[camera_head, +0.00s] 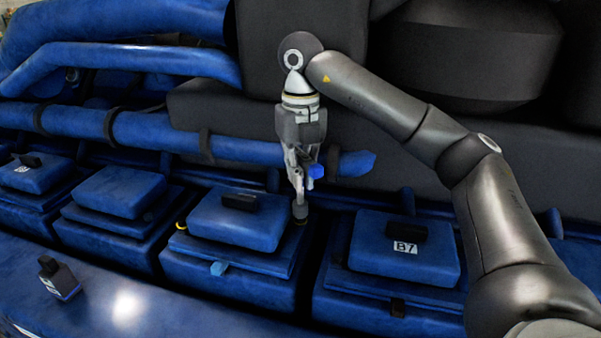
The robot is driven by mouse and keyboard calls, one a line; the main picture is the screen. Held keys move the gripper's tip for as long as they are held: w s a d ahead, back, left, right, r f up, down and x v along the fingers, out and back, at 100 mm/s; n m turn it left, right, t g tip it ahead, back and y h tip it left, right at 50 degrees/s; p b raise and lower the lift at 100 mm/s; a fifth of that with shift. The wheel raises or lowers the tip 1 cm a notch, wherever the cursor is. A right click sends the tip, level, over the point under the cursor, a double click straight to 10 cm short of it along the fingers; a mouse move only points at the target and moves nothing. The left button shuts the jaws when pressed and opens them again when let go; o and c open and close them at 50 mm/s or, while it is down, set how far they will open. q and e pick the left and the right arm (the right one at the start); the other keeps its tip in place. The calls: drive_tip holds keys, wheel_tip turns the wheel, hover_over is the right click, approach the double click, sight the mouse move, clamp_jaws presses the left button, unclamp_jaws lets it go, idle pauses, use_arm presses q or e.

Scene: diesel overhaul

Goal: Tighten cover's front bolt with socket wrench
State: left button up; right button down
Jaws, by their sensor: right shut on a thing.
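My right gripper (303,174) points down, shut on the socket wrench (299,210). The wrench's grey socket end hangs below the fingers, and a bright blue part shows beside them. The socket end is at the right edge of a blue cover (238,228), over a dark round spot there. I cannot tell whether it is seated on a bolt, as the socket hides what is under it. A light blue piece sits at the cover's near edge and a yellow ring at its left corner. My left gripper is not in view.
Another blue cover (405,262) marked B7 stands to the right, and more covers (120,192) stand to the left. A blue pipe (230,148) and dark engine blocks lie behind the gripper. A small black block (60,278) sits on the blue ledge (150,312) in front.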

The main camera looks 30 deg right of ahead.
drive_tip(key=n, duration=0.6)
drive_tip(key=shift+n, duration=0.3)
drive_tip(key=n, duration=1.1)
drive_tip(key=shift+a+n, duration=0.1)
drive_tip(key=shift+n, duration=2.4)
